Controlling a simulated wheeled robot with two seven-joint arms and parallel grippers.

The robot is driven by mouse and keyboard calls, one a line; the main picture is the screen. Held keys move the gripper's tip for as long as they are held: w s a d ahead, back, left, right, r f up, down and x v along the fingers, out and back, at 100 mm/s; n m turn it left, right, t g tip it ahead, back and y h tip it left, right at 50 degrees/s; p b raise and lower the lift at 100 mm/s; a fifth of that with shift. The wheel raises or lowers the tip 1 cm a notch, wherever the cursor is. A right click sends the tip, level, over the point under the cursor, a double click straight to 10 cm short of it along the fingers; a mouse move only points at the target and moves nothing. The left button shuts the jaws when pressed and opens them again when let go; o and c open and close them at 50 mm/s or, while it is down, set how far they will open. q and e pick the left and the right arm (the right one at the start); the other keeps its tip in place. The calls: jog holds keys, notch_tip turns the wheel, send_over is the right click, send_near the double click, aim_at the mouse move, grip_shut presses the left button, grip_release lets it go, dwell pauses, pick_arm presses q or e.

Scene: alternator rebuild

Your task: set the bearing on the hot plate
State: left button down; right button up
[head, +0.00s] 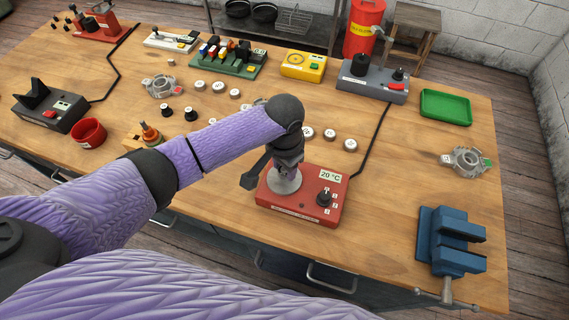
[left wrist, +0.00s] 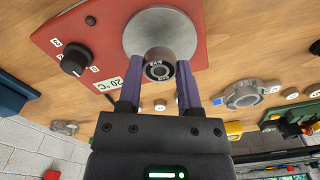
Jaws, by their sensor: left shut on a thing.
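The hot plate (head: 333,209) is a red box with a round grey disc (head: 287,186), a black knob and a display reading 20 °C. In the left wrist view the disc (left wrist: 150,22) shows just past my fingertips. My left gripper (left wrist: 159,72) is shut on the bearing (left wrist: 158,65), a small dark grey ring with lettering on its face. The bearing overlaps the disc's edge in that view; I cannot tell whether it touches the disc. In the head view my left gripper (head: 285,166) is over the disc and hides the bearing. My right gripper is not in view.
A blue vise (head: 450,243) stands at the right front, with a metal housing (head: 467,161) behind it. Several small labelled round parts (head: 350,145) lie behind the hot plate. A green tray (head: 446,106) is at the back right. Bare tabletop lies right of the hot plate.

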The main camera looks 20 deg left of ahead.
pick_arm(q)
jog(key=shift+f, duration=0.1)
jog(key=shift+f+b, duration=0.45)
jog(key=shift+f, duration=0.4)
jog(key=shift+p, duration=0.35)
jog(key=shift+f, duration=0.1)
dwell(0.7)
jog(key=shift+c, duration=1)
grip_release()
